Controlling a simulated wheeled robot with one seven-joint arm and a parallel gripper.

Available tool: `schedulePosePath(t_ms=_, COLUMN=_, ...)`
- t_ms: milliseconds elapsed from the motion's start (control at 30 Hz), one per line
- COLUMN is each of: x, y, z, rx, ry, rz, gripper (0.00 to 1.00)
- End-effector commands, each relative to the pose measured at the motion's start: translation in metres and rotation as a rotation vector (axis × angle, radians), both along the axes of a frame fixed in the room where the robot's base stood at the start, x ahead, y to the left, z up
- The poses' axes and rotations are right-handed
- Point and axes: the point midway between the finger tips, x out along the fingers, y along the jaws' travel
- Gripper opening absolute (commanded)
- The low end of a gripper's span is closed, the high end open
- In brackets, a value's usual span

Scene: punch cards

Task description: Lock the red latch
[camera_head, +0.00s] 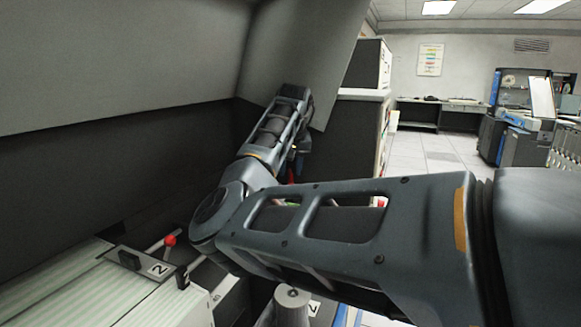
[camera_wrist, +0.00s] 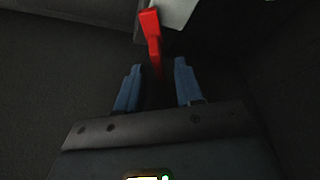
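The red latch (camera_wrist: 151,32) is at the top middle of the wrist view, a narrow red bar hanging from a pale grey piece (camera_wrist: 177,12). My gripper (camera_wrist: 157,72) points at it with two blue fingers apart, and the latch's lower end lies between or just beyond the fingertips. I cannot tell whether either finger touches it. In the head view, my arm hides most of the gripper and latch; only a small red bit (camera_head: 291,172) shows beside the wrist.
A large dark panel (camera_head: 120,60) overhangs the upper left. A grey cylinder (camera_head: 292,305) stands under my arm. Open floor (camera_head: 440,152) lies to the right.

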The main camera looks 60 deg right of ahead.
Motion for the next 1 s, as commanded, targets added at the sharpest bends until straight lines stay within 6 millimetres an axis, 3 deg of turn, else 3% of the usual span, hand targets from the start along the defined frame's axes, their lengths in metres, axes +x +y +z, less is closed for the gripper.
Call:
schedulePosePath(t_ms=300, x=0.0005, y=-0.0010, z=-0.0024, rx=0.000, ry=-0.002, rz=-0.001, gripper=0.35)
schedulePosePath(t_ms=667, x=0.0006, y=-0.0009, z=-0.0020, rx=0.000, ry=-0.001, rz=0.000, gripper=0.01)
schedulePosePath(t_ms=1000, x=0.0005, y=-0.0009, z=-0.0016, rx=0.000, ry=-0.001, rz=-0.004, gripper=0.00)
